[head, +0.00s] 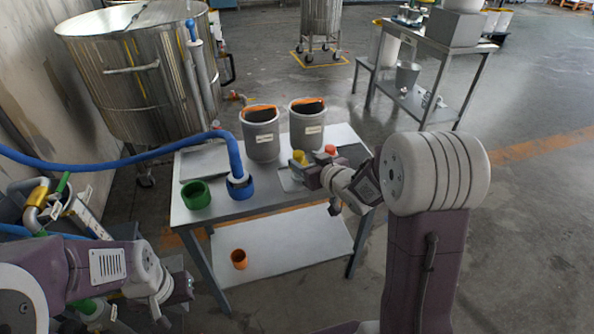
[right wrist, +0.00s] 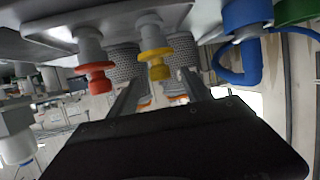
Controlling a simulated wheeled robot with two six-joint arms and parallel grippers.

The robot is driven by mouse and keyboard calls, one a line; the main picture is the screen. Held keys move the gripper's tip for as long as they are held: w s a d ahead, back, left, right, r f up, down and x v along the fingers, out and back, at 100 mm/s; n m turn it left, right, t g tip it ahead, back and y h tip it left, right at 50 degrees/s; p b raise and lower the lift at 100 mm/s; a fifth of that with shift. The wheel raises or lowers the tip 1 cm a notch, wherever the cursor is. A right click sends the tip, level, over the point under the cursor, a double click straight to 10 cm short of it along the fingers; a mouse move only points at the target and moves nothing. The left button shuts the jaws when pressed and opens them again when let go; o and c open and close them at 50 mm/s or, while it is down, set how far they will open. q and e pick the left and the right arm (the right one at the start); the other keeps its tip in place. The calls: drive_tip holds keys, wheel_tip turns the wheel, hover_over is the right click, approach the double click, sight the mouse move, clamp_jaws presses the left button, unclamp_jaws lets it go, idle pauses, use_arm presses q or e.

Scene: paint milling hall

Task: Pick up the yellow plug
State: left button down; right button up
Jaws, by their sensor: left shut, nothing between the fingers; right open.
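The yellow plug (head: 299,156) stands on a small grey fitting on the metal table, partly hidden by my right gripper. In the right wrist view the yellow plug (right wrist: 155,62) hangs from a grey stub, the picture being upside down. My right gripper (head: 297,170) is open beside it. In the wrist view the right gripper's two fingers (right wrist: 163,78) point towards the plug, one to each side of it in the picture. I cannot tell whether they touch it. My left gripper (head: 178,296) is shut and empty, low at the left, away from the table.
A red plug (head: 331,150) stands close to the yellow one. Two grey buckets (head: 262,140) (head: 307,130) stand behind. A blue hose coupling (head: 240,187) and green ring (head: 196,195) are at the table's left. An orange cup (head: 239,259) is on the lower shelf (head: 290,245).

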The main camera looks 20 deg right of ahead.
sight(294, 153)
drive_tip(key=shift+x, duration=0.9)
drive_tip(key=shift+w+f, duration=0.25)
drive_tip(key=shift+w, duration=0.15)
drive_tip(key=b+x, duration=0.1)
drive_tip(key=x, duration=0.4)
drive_tip(key=shift+w+a+b, duration=0.1)
drive_tip(key=shift+b, duration=0.2)
drive_tip(key=shift+r, duration=0.1)
clamp_jaws()
